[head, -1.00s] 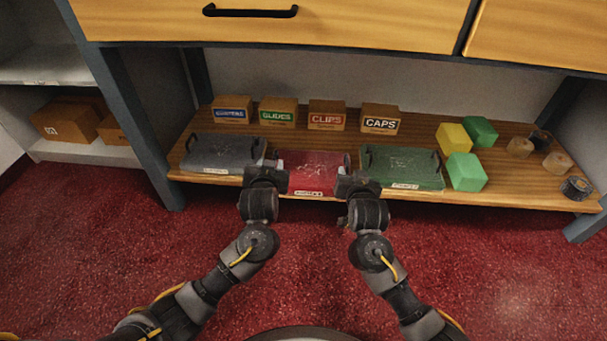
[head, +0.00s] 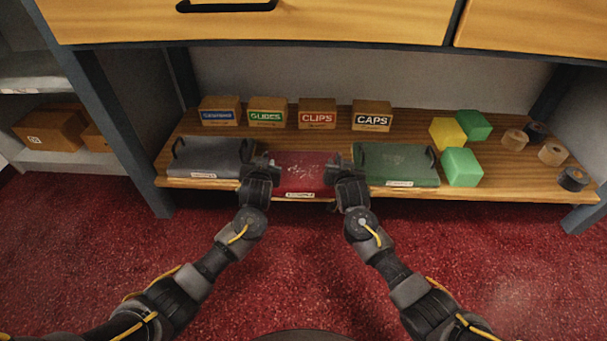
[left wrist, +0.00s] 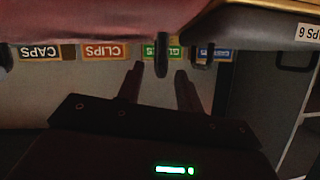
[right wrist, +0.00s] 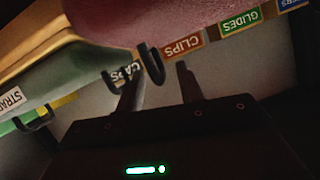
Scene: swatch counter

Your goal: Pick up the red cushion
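The red cushion (head: 302,172) lies flat on the wooden shelf, between a grey one and a green one. It fills the top of the left wrist view (left wrist: 90,20) and the right wrist view (right wrist: 150,22). My left gripper (head: 262,167) is at its left side, my right gripper (head: 342,167) at its right side. In the left wrist view the fingers are apart, with a dark handle loop (left wrist: 161,55) between them. In the right wrist view the fingers are also apart, with another loop (right wrist: 152,65) between them. Contact with the loops cannot be made out.
The grey cushion (head: 210,155) and green cushion (head: 395,163) lie close on either side. Several labelled boxes, such as the CLIPS box (head: 317,113), stand behind. Yellow and green blocks (head: 461,166) and tape rolls (head: 552,153) sit at right. Wooden drawers (head: 330,22) overhang the shelf.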

